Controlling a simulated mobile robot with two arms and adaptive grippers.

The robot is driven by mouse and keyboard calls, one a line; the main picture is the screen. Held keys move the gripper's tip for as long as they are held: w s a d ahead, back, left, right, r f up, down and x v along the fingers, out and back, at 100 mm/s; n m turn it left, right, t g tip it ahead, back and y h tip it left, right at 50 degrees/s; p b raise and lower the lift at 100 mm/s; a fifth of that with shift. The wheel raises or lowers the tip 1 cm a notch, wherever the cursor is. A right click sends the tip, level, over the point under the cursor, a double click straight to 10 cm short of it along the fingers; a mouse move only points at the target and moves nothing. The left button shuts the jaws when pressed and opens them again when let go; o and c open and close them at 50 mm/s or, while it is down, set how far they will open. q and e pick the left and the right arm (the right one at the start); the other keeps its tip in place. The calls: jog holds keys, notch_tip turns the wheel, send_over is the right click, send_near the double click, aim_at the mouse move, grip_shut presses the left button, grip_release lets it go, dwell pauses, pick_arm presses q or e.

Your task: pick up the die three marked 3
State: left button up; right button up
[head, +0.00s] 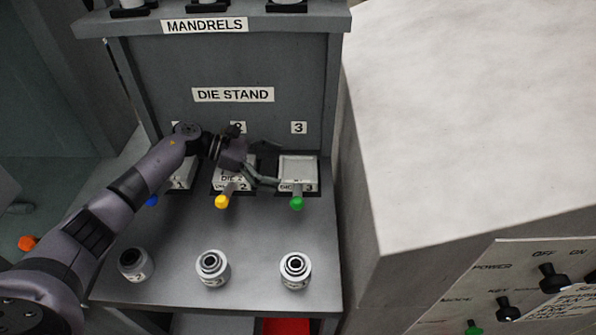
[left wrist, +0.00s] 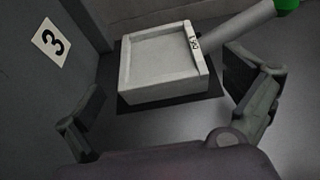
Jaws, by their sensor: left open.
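Die three (head: 298,170) is a pale square block with a raised rim and a green-tipped handle (head: 297,202). It sits on the die stand under the label 3 (head: 299,128). In the left wrist view the die (left wrist: 160,65) lies ahead, on a dark pad, with its handle (left wrist: 238,28) running to the upper right. My left gripper (head: 267,163) is open and empty, just left of die three in the head view. In the left wrist view its fingers (left wrist: 165,108) are spread at either side, apart from the die. My right gripper is not in view.
Die two (head: 233,181) with a yellow-tipped handle stands beside die three, partly behind my left gripper. Die one (head: 181,183), with a blue tip, is partly hidden by my arm. Three round mandrel-like pieces (head: 295,270) stand in front. A large pale cabinet (head: 450,110) bounds the right.

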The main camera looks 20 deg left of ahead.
pick_arm(q)
jog(key=shift+w+d+f, duration=0.15)
jog(key=shift+d+f, duration=0.1)
jog(key=shift+d, duration=0.3)
jog(key=shift+c, duration=0.6)
jog(key=c, duration=1.7)
jog(key=shift+w+r, duration=0.1)
jog(key=shift+r, duration=0.05)
jog(key=shift+c, duration=0.6)
